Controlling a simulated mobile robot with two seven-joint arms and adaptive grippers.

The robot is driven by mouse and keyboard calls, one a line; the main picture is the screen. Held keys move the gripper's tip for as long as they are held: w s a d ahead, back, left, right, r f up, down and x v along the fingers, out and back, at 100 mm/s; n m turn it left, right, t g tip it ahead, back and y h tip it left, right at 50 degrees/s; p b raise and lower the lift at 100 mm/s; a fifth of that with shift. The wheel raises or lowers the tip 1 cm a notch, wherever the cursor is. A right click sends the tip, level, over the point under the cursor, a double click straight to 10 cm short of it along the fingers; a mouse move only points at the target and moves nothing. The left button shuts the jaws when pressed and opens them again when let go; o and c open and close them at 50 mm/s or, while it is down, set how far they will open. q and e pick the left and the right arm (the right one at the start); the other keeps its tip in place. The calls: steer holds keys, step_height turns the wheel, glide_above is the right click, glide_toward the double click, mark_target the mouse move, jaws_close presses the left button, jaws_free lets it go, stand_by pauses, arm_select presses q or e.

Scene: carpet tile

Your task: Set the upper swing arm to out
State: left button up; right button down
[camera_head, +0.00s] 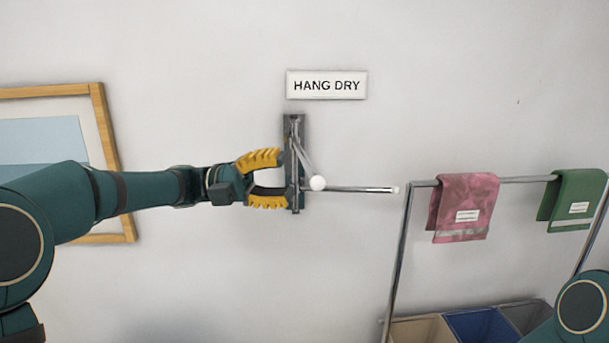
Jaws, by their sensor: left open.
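A dark metal wall bracket (294,125) is fixed under the HANG DRY sign and carries two thin swing arms. The upper swing arm (304,158) starts high on the bracket and looks short, slanting down to a large white ball end (318,183); it appears to point out from the wall towards me. The lower swing arm (355,189) stretches right, with a small pale tip. My left gripper (283,180) is open, its yellow-padded fingers pointing right at the bracket's left side. I cannot tell whether they touch it. My right gripper is out of frame.
A HANG DRY sign (327,85) is above the bracket. A framed picture (113,150) hangs behind my left arm. At right a metal rack (400,250) holds a pink towel (464,205) and a green towel (574,196), with bins (480,325) below.

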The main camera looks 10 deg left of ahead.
arm_select(q)
steer(key=a+f, duration=0.1)
steer(key=a, duration=0.5)
steer(key=shift+a, duration=0.15)
steer(key=shift+w, duration=0.1)
